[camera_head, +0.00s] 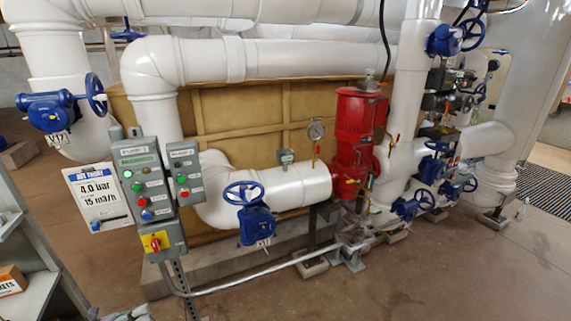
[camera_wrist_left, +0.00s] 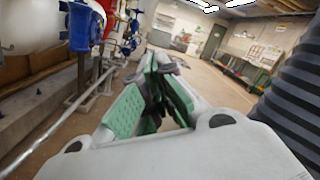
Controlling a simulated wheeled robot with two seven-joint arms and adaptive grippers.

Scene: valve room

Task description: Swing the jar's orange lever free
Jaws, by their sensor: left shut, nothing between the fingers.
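I cannot make out a jar with an orange lever in either view. My left gripper (camera_wrist_left: 160,68) fills the middle of the left wrist view, with green-padded fingers, shut with nothing between them. It points out over open floor. In the head view only a small pale part at the bottom left edge, probably of this gripper, shows. A red vessel (camera_head: 355,135) with small yellow-orange fittings stands in the pipework at centre right of the head view, well away from it. My right gripper does not show.
A grey control box (camera_head: 142,180) and a white sign (camera_head: 98,195) stand at the left. A shelf (camera_head: 38,285) with a carton (camera_head: 12,280) is at the left edge. A blue valve (camera_head: 255,220) sits on the white pipe. The floor at front right is clear.

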